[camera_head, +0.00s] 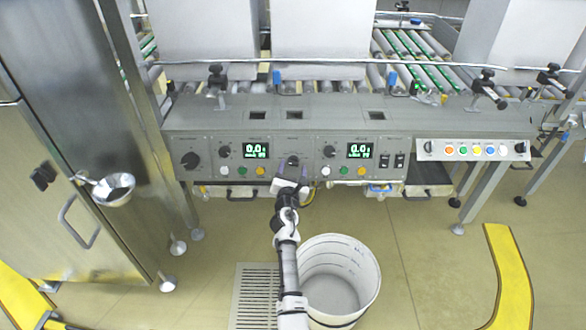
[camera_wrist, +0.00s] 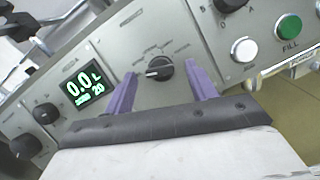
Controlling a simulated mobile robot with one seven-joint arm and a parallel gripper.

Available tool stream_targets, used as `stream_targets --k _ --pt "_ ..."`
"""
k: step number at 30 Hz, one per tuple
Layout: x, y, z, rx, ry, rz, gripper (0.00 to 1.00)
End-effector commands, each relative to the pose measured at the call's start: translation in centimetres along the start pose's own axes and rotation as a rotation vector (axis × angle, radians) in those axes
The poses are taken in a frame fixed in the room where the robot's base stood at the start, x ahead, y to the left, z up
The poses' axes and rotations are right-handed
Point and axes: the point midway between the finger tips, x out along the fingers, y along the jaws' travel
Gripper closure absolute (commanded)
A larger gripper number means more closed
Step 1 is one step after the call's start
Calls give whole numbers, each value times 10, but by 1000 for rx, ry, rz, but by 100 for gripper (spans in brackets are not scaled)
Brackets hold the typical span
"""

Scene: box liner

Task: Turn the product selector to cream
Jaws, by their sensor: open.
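A black rotary knob (camera_wrist: 160,68) with a pale pointer line sits on the grey control panel (camera_wrist: 135,40), ringed by small labels too blurred to read; it looks like the product selector. In the wrist view its pointer line points left. My gripper (camera_wrist: 160,72) is open, its two purple fingers on either side of the knob. I cannot tell whether either finger touches it. In the head view my gripper (camera_head: 291,173) is at the panel's middle, just below the same knob (camera_head: 293,161).
A left display (camera_head: 256,150) and a right display (camera_head: 360,150) flank the knob, with other knobs and coloured buttons nearby. A green button (camera_wrist: 288,27) is marked FILL. A white bin (camera_head: 345,252) stands below my arm. A steel cabinet (camera_head: 85,190) bounds the left.

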Motion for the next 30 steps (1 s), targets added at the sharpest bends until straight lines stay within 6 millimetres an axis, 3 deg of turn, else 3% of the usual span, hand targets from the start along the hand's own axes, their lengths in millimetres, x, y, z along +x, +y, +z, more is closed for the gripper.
stream_targets --k 6,16,26,30 --pt "17 1 -1 0 1 1 44" --pt "19 1 0 1 0 1 44" --pt "19 1 0 1 0 1 87" --pt "19 1 0 4 0 0 88"
